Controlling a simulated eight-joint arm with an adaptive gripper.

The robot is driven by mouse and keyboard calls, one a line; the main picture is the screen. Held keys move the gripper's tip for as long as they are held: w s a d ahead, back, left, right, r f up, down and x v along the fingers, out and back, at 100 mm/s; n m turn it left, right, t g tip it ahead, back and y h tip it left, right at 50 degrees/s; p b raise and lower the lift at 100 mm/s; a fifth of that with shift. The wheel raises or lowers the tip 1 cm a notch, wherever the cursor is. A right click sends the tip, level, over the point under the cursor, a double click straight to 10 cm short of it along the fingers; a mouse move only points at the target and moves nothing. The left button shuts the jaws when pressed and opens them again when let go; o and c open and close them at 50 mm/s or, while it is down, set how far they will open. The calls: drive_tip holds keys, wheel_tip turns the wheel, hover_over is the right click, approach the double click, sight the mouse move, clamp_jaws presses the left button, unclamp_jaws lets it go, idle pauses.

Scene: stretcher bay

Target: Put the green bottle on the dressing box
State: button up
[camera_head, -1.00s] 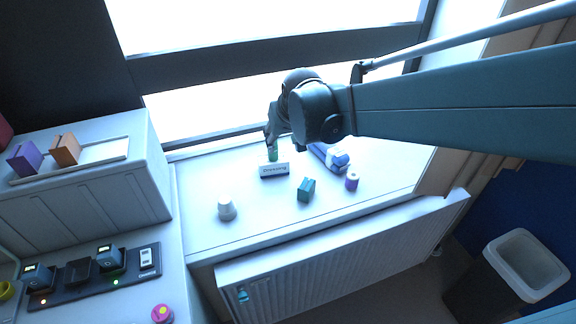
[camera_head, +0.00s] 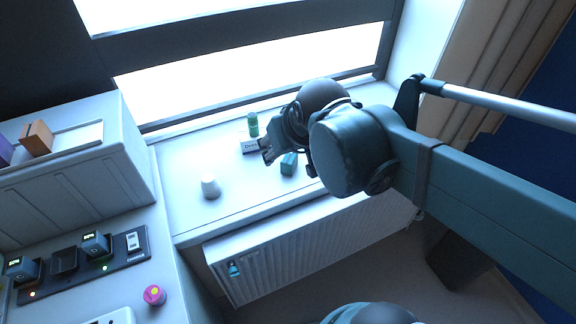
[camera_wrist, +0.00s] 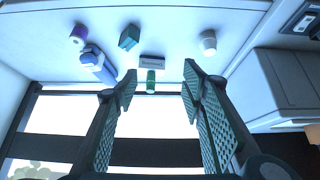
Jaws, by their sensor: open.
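The green bottle (camera_head: 252,125) stands upright on the windowsill side, right at the white dressing box (camera_head: 250,146). From the head view it rises just behind the box's labelled face; I cannot tell whether its base rests on the box or behind it. In the wrist view the bottle (camera_wrist: 151,82) touches the box's outline (camera_wrist: 152,62) and shows between the finger lines, farther off. My gripper (camera_head: 267,156) is open and empty, in front and to the right of the box, partly covering it in the head view.
A white cup-like item (camera_head: 210,187) stands left on the sill, and a teal box (camera_head: 289,163) lies right of my gripper. The wrist view shows a purple-and-white roll (camera_wrist: 78,34) and a blue-and-white pack (camera_wrist: 97,63). The sill between cup and dressing box is clear.

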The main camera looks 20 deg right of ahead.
drive_tip(key=s, duration=0.2)
drive_tip(key=s+f, duration=0.1)
drive_tip(key=s, duration=0.2)
drive_tip(key=shift+s+a+f, duration=0.2)
drive_tip(key=shift+s+a, duration=0.05)
drive_tip(key=shift+s, duration=0.05)
